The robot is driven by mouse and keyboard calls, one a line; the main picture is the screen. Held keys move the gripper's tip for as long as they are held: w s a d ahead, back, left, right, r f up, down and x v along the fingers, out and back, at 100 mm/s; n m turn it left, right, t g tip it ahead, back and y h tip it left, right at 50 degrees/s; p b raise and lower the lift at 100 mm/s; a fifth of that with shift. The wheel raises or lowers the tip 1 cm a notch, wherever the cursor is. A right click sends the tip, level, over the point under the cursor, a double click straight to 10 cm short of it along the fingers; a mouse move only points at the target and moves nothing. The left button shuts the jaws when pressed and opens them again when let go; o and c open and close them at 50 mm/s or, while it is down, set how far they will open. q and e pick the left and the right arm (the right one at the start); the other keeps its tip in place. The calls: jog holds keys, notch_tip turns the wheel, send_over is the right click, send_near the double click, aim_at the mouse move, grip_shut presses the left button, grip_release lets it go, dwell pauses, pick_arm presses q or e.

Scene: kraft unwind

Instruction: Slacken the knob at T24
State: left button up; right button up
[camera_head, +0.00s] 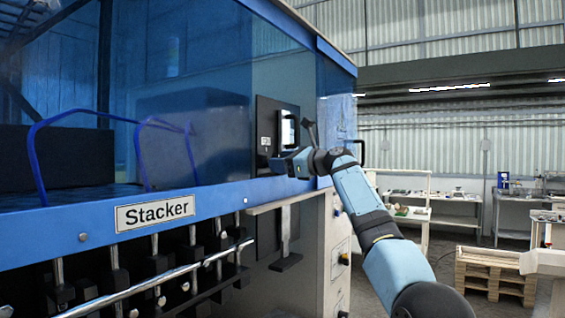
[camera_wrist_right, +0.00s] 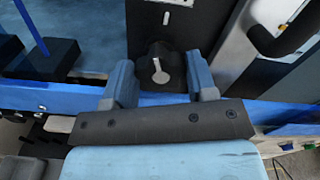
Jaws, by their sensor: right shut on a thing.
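A black knob (camera_wrist_right: 159,66) with a silver pointer shows in the right wrist view, on a dark panel (camera_wrist_right: 175,22) above a blue rail. My right gripper (camera_wrist_right: 161,78) has one blue finger on each side of the knob and is shut on it. In the head view my right gripper (camera_head: 283,163) is at the lower part of the dark panel (camera_head: 277,110) on the blue machine, and it hides the knob. No T24 marking is readable. My left gripper is in neither view.
The blue Stacker machine (camera_head: 225,200) fills the left, with a chrome bar (camera_head: 150,285) and black clamps below. A black handle (camera_wrist_right: 285,35) is right of the knob. Benches (camera_head: 440,218) and a wooden pallet (camera_head: 495,272) stand at right, with open floor between.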

jog(key=n, duration=0.3)
jog(key=shift+s, duration=0.1)
jog(key=o, duration=0.9)
jog(key=shift+f, duration=0.1)
